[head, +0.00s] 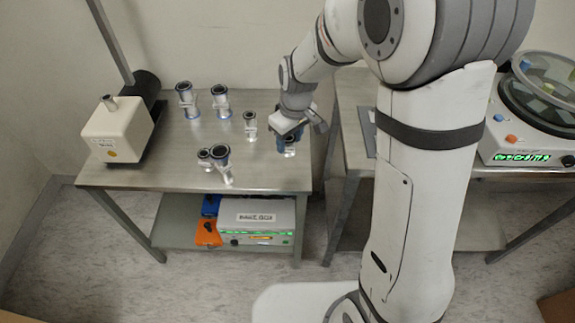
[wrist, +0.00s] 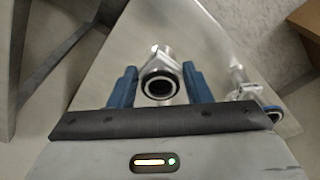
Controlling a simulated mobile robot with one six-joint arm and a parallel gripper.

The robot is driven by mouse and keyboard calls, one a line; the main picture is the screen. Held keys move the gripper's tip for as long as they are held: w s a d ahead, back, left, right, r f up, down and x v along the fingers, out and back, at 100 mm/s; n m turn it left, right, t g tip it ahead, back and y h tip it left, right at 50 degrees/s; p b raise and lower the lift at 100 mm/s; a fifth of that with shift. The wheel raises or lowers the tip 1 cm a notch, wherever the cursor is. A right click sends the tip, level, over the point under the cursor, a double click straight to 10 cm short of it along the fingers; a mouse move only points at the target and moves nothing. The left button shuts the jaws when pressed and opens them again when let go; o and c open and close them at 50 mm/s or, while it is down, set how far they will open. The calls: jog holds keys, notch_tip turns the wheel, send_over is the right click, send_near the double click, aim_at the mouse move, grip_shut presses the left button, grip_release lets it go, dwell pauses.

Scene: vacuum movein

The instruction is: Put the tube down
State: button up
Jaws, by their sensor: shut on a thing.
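My gripper (head: 283,138) is at the right part of the left steel table, pointing down. Its two blue fingers (wrist: 158,90) are shut on a metal tube (wrist: 159,84) with a dark round opening facing the wrist camera. In the head view the lower part of the tube (head: 289,149) shows just below the fingers, near the table's right edge. It looks about upright and at or very close to the tabletop; I cannot tell whether it touches. The gripper hides much of the tube in the head view.
Several other metal fittings stand on the left table (head: 165,172), including a small one (head: 250,127) left of my gripper and a branched one (head: 222,165) nearer the front. A white pump (head: 117,131) stands at the left. A second table (head: 352,140) stands right.

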jog(key=shift+f+b, duration=0.35)
jog(key=shift+f, duration=3.2)
jog(key=shift+f, duration=0.25)
jog(key=o, duration=1)
jog(key=shift+r, duration=0.1)
jog(key=shift+o, duration=0.2)
